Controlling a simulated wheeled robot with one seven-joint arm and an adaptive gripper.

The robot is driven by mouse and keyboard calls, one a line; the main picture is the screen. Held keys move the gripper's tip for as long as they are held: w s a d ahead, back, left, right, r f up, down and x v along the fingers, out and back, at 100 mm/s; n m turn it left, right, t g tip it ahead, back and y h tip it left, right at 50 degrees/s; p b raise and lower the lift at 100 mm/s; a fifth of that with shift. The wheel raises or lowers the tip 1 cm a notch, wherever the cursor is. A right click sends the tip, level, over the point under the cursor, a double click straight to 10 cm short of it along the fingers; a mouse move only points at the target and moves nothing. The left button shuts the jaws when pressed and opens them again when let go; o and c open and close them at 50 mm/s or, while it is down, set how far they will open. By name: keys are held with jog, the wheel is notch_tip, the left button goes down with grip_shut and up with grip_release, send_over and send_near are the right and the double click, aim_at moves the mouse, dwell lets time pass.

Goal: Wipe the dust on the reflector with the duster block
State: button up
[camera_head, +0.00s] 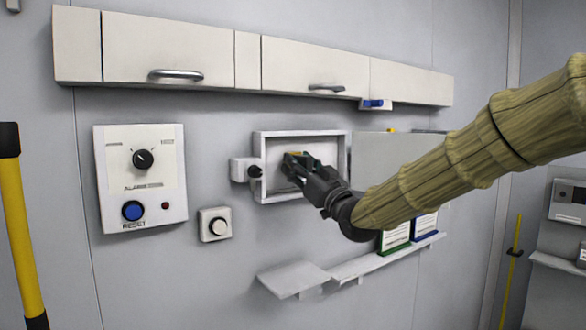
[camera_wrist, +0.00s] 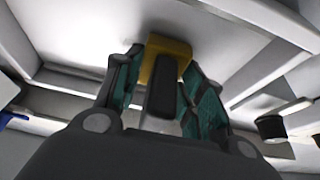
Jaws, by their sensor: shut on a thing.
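My gripper (camera_head: 297,163) reaches into a white open-fronted box (camera_head: 257,150) on the wall. In the wrist view my gripper (camera_wrist: 160,88) is shut on the duster block (camera_wrist: 168,46), which has a yellow body and a dark part between the green-padded fingers. The pale back panel inside the box (camera_wrist: 80,32), which looks like the reflector, lies right behind the block. I cannot tell whether the block touches it. Faint grey shading shows on the panel, but I cannot tell dust from shadow. My gripper hides part of the panel.
A grey flat panel (camera_head: 400,160) stands right of the box, partly behind my arm. A white block with a dark knob (camera_head: 243,170) is at the box's left side. Cabinets (camera_head: 170,50) run above, shelves (camera_head: 295,279) below. A control panel (camera_head: 140,180) hangs at left.

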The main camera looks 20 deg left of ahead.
jog(key=w+d, duration=0.1)
jog(key=w, duration=0.1)
jog(key=w+d, duration=0.2)
jog(key=shift+b, duration=0.35)
dwell(0.3)
jog(key=shift+s+a, duration=0.15)
jog(key=shift+s+a+b, duration=1)
jog(key=shift+s+a, duration=0.1)
jog(key=shift+s, duration=0.35)
jog(key=shift+s+a+b, duration=0.95)
jog(key=shift+s+a, duration=0.15)
jog(key=shift+s, duration=0.3)
jog(key=shift+d, duration=0.1)
jog(key=shift+s+d+b, duration=0.55)
jog(key=shift+s+d, duration=0.35)
jog(key=shift+d, duration=0.25)
jog(key=shift+s+d+b, duration=0.55)
jog(key=shift+s+d, duration=0.35)
jog(key=shift+d, duration=0.25)
jog(key=shift+d, duration=0.1)
